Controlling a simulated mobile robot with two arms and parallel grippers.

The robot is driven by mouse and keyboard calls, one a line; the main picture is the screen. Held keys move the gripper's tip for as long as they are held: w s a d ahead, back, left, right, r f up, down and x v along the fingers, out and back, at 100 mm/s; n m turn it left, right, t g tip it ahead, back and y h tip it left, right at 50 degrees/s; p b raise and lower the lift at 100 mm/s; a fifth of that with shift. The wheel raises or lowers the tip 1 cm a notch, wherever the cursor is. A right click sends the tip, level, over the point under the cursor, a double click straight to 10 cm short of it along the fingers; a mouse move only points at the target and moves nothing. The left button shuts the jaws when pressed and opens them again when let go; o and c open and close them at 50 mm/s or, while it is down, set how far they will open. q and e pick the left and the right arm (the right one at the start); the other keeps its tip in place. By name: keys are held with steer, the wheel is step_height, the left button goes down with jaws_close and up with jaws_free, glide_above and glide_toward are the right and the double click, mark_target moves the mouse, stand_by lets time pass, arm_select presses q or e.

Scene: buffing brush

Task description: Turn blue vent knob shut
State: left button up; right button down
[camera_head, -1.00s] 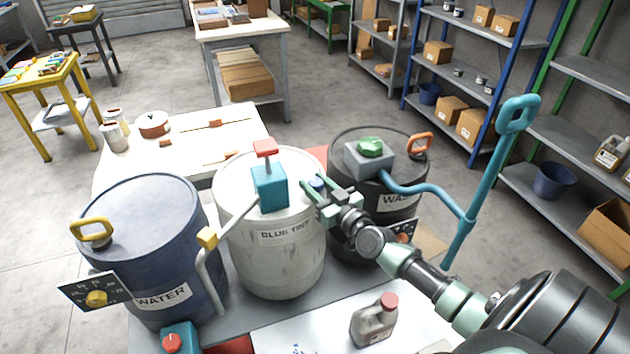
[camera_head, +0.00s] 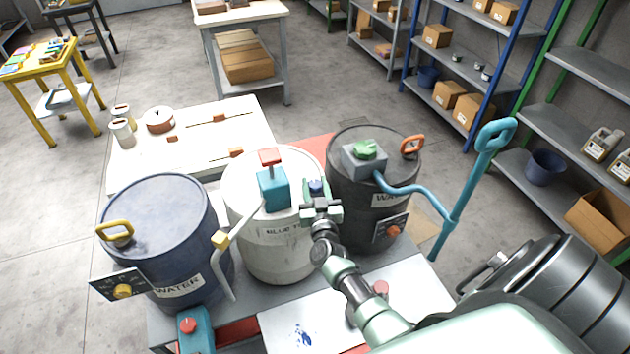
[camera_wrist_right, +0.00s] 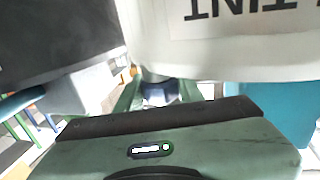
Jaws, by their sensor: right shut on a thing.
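The blue vent knob (camera_head: 316,186) sits at the right rim of the white drum (camera_head: 275,250), which is labelled "BLUE T..." in the head view. My right gripper (camera_head: 317,190) is shut on the knob, with its fingers pointing away from me. In the right wrist view the dark blue knob (camera_wrist_right: 158,94) shows between the two green fingers, partly hidden by the gripper body. The drum (camera_wrist_right: 225,55) fills the upper right there, its lettering upside down. The knob's exact turn angle cannot be made out. My left gripper is not in view.
A teal pump box (camera_head: 273,190) with a red handle stands on the white drum. A blue drum (camera_head: 160,225) is at the left, a black drum (camera_head: 350,215) close at the right. A teal hose-and-handle (camera_head: 470,185) rises beyond it. A jug is mostly hidden behind my arm.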

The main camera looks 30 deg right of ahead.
mark_target(316, 192)
stand_by(0.4)
steer(key=c, duration=0.9)
jaws_free()
steer(key=shift+s, duration=0.1)
steer(key=v, duration=0.7)
steer(key=shift+s+a+b, duration=0.25)
steer(key=shift+a+b, duration=0.1)
